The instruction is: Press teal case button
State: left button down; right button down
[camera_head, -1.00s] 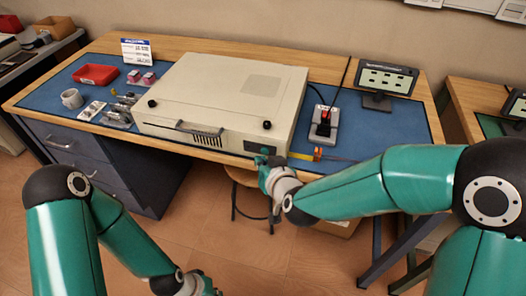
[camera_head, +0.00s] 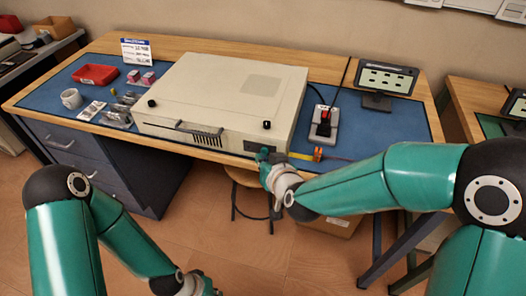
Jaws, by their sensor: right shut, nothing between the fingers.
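The beige computer case (camera_head: 215,95) lies flat on the blue bench mat, with a dark panel (camera_head: 250,146) at the right end of its front face. My right gripper (camera_head: 264,155) is shut and empty, its tip right at the front face beside this panel. A small teal patch shows at the tip. I cannot tell whether it is the teal button or part of the gripper, nor whether the tip touches the case. My left arm reaches in at the lower left, its gripper cut off by the bottom edge.
A red-and-black switch box (camera_head: 323,122) and a tablet on a stand (camera_head: 384,84) are right of the case. A red tray (camera_head: 95,75), a white mug (camera_head: 71,98) and small bagged parts (camera_head: 118,114) are left. A stool (camera_head: 250,190) stands under the bench.

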jog(key=shift+w+d, duration=0.15)
jog(key=shift+w, duration=0.2)
dwell(0.4)
jog(key=shift+s, duration=0.1)
jog(key=shift+s+a, duration=0.3)
jog(key=shift+s, duration=0.4)
jog(key=shift+s+a+b, duration=0.1)
jog(key=shift+s+a, duration=0.15)
jog(key=shift+s, duration=0.55)
jog(key=shift+s+a+b, duration=0.1)
jog(key=shift+s+a, duration=0.2)
jog(key=shift+s, duration=0.5)
jog(key=shift+s+a+b, duration=0.1)
jog(key=shift+s+a, duration=0.15)
jog(key=shift+s, duration=0.55)
